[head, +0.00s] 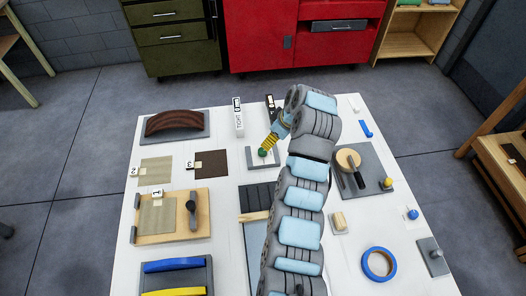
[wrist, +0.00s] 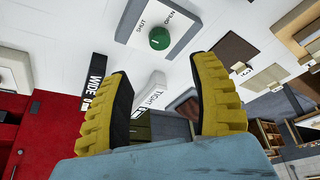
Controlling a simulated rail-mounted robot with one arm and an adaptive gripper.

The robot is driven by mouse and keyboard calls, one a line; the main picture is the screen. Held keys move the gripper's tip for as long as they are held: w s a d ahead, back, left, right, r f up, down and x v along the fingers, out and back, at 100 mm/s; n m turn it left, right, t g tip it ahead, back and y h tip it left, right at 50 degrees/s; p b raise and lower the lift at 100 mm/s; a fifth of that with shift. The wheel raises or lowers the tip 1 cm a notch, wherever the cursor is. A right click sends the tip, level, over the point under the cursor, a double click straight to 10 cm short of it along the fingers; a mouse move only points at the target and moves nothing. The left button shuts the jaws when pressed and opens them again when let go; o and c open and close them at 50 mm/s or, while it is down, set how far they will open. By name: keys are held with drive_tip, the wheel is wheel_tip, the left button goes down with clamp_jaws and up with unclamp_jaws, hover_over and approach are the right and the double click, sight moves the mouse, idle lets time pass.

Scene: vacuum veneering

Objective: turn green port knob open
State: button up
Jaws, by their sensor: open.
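The green port knob (wrist: 159,38) sits on a grey plate (wrist: 180,14) marked SHUT and OPEN in the wrist view. A small pale mark shows on the knob, but I cannot tell clearly which word it points to. In the head view the knob (head: 262,152) is partly visible at the tip of my arm. My gripper (wrist: 161,80) has its two yellow, black-padded fingers spread wide with nothing between them. The knob lies beyond the fingertips in the wrist view, apart from them. In the head view my gripper (head: 267,146) is close to the knob.
Labelled blocks TIGHT (head: 239,122) and WIDE (wrist: 95,82) stand near the plate. A dark square marked 3 (head: 211,164) lies to its left. A curved brown form (head: 172,122) is at the back left. Blue tape (head: 379,264) lies at the front right.

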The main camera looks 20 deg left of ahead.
sight(263, 151)
drive_tip(key=shift+x, duration=5.5)
drive_tip(key=shift+a, duration=0.1)
clamp_jaws()
